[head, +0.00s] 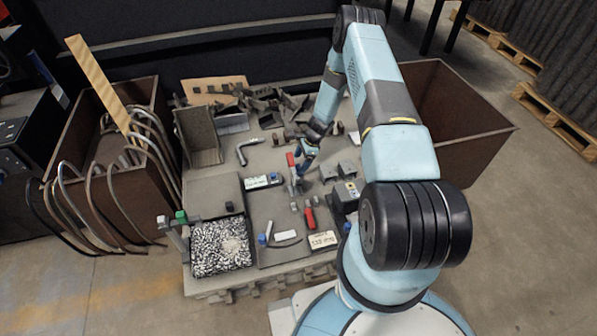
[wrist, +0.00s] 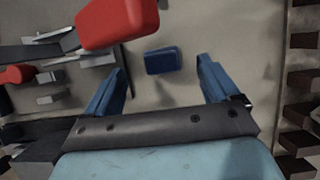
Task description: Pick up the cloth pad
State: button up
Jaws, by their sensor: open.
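A small dark blue block with rounded edges (wrist: 161,61) lies on the grey table top in the wrist view. It looks like the cloth pad, but its material is too small to make out. My gripper (wrist: 161,68) is open with blue fingers, one on each side of the block in the picture. The gap between them is empty, and I cannot tell how high they are above the table. In the head view my gripper (head: 299,176) reaches down over the middle of the table, and I cannot pick the blue block out there.
A red-topped object (wrist: 118,24) stands close beside the left finger in the wrist view. The table (head: 230,185) carries metal scraps, a bent pipe (head: 248,149) and a red-handled tool (head: 310,218). A tray of chips (head: 249,258) is at front left. Rusty bins flank the table.

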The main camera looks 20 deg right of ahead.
aim_at(297, 167)
jog(key=shift+x, duration=2.9)
jog(key=shift+d, duration=0.1)
jog(key=c, duration=1.1)
jog(key=shift+r, duration=0.1)
jog(key=shift+c, duration=0.2)
